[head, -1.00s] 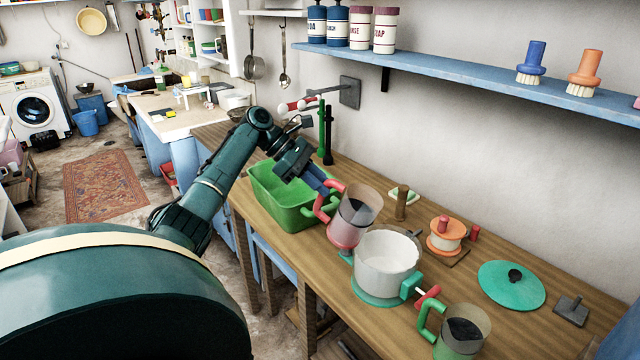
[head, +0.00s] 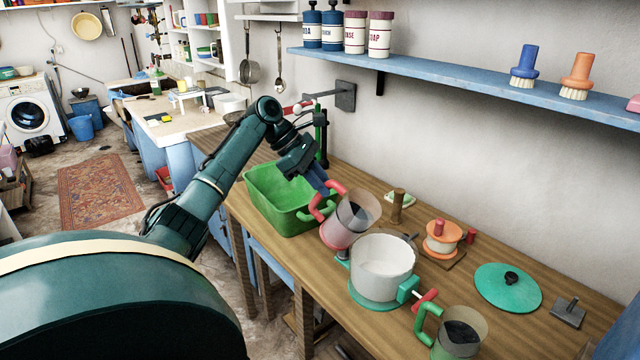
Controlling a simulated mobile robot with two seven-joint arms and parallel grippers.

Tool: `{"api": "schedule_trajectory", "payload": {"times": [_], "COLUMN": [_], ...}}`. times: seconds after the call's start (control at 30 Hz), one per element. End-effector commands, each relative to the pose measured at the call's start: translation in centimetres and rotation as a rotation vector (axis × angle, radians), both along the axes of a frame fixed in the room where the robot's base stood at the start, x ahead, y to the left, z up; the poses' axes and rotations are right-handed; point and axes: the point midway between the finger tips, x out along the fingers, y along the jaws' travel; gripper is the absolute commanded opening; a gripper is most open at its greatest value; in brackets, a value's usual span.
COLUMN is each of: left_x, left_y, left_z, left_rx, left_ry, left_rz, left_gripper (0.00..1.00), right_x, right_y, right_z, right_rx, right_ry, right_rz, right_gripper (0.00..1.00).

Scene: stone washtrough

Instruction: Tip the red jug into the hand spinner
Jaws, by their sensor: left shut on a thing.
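The red jug (head: 342,232) has a clear upper wall, dark contents and a red handle (head: 322,203). My left gripper (head: 326,190) is shut on that handle, reaching in from the left. The jug is tilted a little, with its mouth toward the right, beside the hand spinner. The hand spinner (head: 382,268) is a white open tub on a green base with a green and red crank at its right. Its inside looks empty where I can see it. My right gripper does not show.
A green basin (head: 268,205) stands left of the jug. A green-handled jug (head: 458,335) with dark contents stands at the front right. The green lid (head: 507,287), an orange reel (head: 443,237) and a wooden post (head: 397,208) lie behind and right of the spinner.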

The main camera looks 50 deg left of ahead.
Motion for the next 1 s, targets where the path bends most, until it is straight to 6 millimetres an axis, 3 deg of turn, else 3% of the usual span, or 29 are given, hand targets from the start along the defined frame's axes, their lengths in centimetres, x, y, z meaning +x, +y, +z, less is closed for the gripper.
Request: {"api": "schedule_trajectory", "payload": {"times": [0.5,1.0], "left_x": [0.1,0.6], "left_y": [-0.1,-1.6], "left_z": [0.2,1.1], "left_rx": [0.004,0.166], "left_ry": [-0.003,0.055], "left_rz": [0.000,0.000], "left_gripper": [0.00,0.00], "right_x": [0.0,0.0], "right_y": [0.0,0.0], "right_z": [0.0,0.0], "right_rx": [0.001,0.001], "right_ry": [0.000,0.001], "right_rz": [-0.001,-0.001], "right_gripper": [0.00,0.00]}}
